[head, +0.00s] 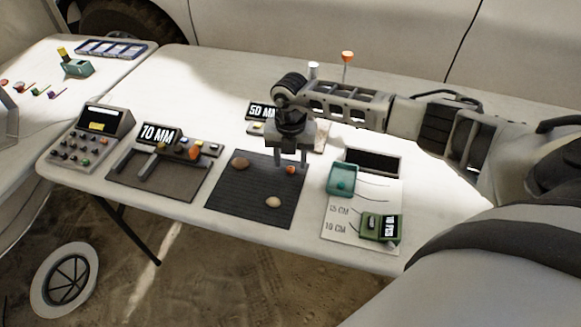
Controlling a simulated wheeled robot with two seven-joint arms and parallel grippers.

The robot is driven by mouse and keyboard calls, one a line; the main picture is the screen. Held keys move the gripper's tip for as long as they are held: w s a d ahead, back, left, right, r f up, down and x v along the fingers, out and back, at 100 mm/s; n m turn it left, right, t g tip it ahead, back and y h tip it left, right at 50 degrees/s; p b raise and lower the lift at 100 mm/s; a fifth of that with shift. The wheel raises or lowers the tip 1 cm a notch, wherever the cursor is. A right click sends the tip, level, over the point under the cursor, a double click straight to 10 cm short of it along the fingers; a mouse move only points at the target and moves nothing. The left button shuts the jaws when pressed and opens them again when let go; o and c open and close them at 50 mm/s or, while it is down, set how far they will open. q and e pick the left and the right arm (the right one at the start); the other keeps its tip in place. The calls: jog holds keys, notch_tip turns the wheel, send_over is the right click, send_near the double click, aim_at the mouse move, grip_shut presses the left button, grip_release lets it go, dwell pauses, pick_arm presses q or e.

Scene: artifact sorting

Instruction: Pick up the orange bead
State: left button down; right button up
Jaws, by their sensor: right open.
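The orange bead (290,170) is a small round orange thing near the right side of the dark ribbed mat (256,203). My right gripper (290,163) points down over the mat with its fingers apart. The bead shows between or just in front of the fingertips; I cannot tell which, nor whether they touch it. My left gripper is not in view.
Two tan stones (240,162) (273,202) lie on the mat. To the right are a teal tray (342,179) and a green device (381,227) on a white sheet. To the left stand a 70 MM gauge (160,137) and a keypad device (90,137). Bare tabletop (175,80) lies behind.

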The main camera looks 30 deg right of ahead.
notch_tip(320, 180, down, 2)
jog(key=shift+f, duration=0.1)
grip_shut()
dwell(0.4)
